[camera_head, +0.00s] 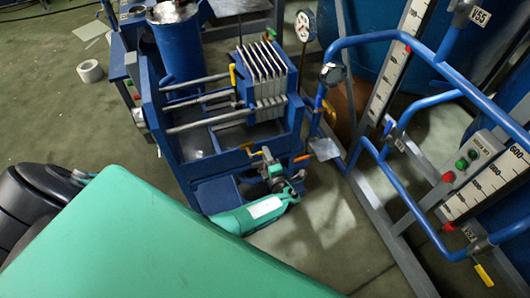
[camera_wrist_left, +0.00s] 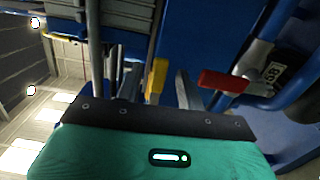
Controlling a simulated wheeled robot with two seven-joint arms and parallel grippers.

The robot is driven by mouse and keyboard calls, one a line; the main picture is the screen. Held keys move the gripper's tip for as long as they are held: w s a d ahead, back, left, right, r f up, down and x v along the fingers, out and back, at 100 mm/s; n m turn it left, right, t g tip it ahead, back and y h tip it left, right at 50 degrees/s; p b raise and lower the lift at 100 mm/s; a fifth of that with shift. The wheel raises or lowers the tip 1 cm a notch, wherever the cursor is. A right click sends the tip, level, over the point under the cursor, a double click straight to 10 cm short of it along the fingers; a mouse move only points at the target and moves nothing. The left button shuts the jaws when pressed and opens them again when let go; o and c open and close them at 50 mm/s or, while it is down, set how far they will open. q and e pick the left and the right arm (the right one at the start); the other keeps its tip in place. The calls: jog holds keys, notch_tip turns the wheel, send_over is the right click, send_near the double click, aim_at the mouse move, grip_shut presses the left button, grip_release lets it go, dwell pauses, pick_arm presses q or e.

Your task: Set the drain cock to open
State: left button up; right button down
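My left gripper (camera_head: 268,162) is low at the front right corner of the blue filter press frame (camera_head: 222,160). In the left wrist view its two fingers (camera_wrist_left: 150,90) are apart. A yellow lever handle (camera_wrist_left: 157,78) stands upright between them, with gaps visible on both sides. It looks like a cock handle; no label on it is readable. A red lever handle (camera_wrist_left: 223,81) lies sideways just right of the right finger, next to a tagged blue pipe. In the head view the gripper hides most of the cock by the press. My right gripper is not in view.
Blue pipe rails (camera_head: 385,35) with tagged valves stand at the right, including a yellow-handled valve (camera_head: 484,275). An orange handle (camera_head: 323,148) is close right of the gripper. A blue drum (camera_head: 180,50) stands behind.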

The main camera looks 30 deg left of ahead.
pick_arm(q)
jog(key=v, duration=1.1)
jog(key=shift+s+d, duration=0.2)
jog(key=shift+d, duration=0.05)
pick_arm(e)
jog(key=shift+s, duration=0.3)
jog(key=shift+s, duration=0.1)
